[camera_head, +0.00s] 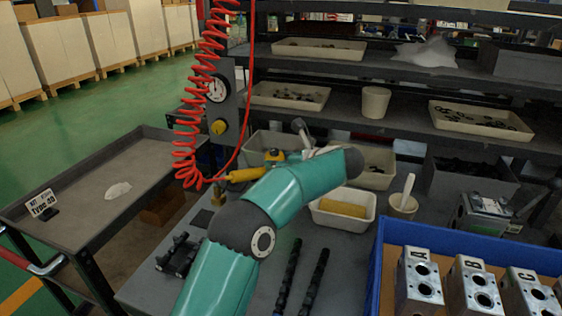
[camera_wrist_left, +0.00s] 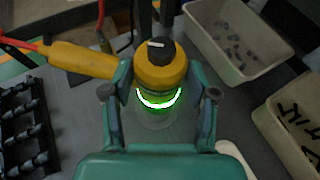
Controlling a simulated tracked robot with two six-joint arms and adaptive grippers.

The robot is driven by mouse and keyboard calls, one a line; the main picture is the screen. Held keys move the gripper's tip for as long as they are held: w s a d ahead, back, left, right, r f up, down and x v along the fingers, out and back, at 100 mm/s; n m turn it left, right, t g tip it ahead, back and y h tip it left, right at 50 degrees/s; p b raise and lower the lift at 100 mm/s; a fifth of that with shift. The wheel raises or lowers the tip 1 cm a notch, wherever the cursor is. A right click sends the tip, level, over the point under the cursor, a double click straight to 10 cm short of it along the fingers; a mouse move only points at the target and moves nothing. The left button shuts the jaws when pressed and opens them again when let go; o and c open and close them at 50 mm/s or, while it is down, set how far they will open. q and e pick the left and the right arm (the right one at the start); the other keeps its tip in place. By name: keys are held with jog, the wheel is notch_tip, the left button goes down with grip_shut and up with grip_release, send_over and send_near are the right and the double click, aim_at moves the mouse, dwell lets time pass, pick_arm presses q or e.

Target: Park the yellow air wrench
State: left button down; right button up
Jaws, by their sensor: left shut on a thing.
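The yellow air wrench (camera_head: 245,175) is at the end of my left arm in the head view, with a red hose running to its handle. In the left wrist view the wrench (camera_wrist_left: 160,70) has a yellow head with a dark cap, a lit green and white ring, and a handle pointing left. My left gripper (camera_wrist_left: 160,98) is shut around the head, one finger on each side. In the head view the left gripper (camera_head: 290,150) is partly hidden by my own wrist. The wrench's lower end is hard to make out. My right gripper is not in view.
A post with a gauge (camera_head: 217,88) stands behind the wrench, beside the red coiled hose (camera_head: 190,110). Several bins, including a tray with a yellow roll (camera_head: 343,208), stand to the right. A blue crate (camera_head: 388,232) holds valve blocks. Black parts (camera_head: 178,255) lie at front left.

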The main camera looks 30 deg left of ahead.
pick_arm(q)
jog(key=shift+r, duration=0.25)
jog(key=shift+c, duration=1.2)
grip_release()
jog(key=shift+f, duration=0.35)
jog(key=v, duration=1.2)
jog(key=shift+r, duration=0.2)
